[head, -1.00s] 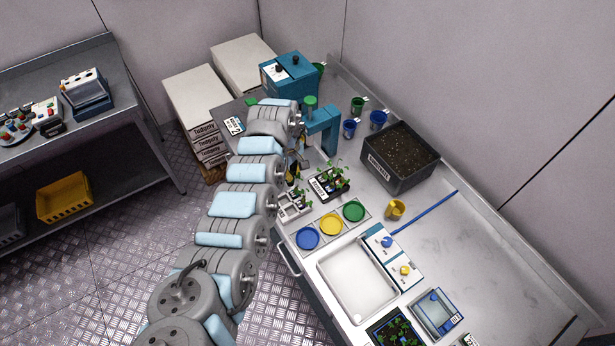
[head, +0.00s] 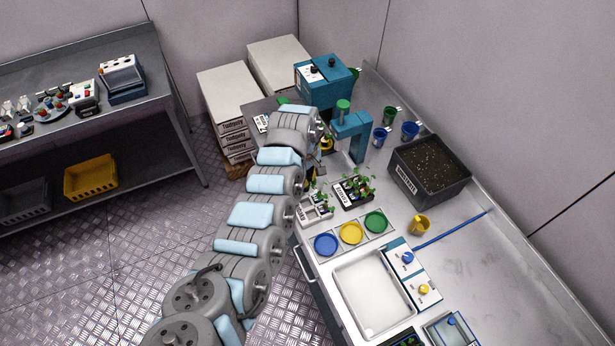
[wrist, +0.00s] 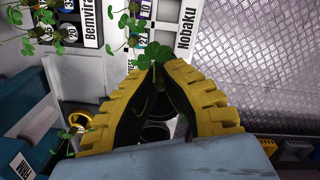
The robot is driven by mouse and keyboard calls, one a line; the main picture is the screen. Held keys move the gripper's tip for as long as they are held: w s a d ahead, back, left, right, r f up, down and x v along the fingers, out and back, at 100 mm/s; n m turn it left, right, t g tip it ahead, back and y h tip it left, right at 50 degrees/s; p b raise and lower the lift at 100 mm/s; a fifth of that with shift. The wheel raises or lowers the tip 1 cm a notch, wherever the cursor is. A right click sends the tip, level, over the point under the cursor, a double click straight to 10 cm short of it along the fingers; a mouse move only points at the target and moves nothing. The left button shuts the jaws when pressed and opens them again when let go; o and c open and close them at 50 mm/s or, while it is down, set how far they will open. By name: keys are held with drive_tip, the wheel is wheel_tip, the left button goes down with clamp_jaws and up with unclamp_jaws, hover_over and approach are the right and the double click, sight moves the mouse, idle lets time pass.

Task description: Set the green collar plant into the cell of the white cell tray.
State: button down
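My gripper (wrist: 164,66) has its yellow fingers brought together at the tips in the wrist view. Green leaves of a plant (wrist: 153,52) stick out at the fingertips, and the gripper appears shut on it. Its collar is hidden by the fingers, so I cannot see the collar's colour. The white cell tray (wrist: 170,15), marked Nobaku, lies just beyond the fingertips, with a leafy plant at its left side. In the head view the white tray (head: 316,213) sits at the table's near edge, below my gripper (head: 317,172), which is mostly hidden by my arm.
A dark tray (head: 352,194) with several plants stands right of the white tray. A teal press (head: 353,137) rises behind. Blue (head: 326,244), yellow (head: 351,233) and green (head: 376,222) discs lie in front. A soil box (head: 430,170) stands at the right.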

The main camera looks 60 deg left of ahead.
drive_tip(key=shift+w+d+f+b, duration=0.1)
drive_tip(key=shift+f+b, duration=1.8)
drive_tip(key=shift+f, duration=0.35)
drive_tip(key=shift+f+b, duration=1.4)
drive_tip(key=shift+f, duration=1.7)
drive_tip(key=c, duration=1.2)
unclamp_jaws()
drive_tip(key=shift+o, duration=0.2)
drive_tip(key=shift+r+p, duration=1.05)
drive_tip(key=shift+r, duration=0.25)
drive_tip(key=shift+r+p, duration=1.45)
drive_tip(key=shift+r, duration=1.8)
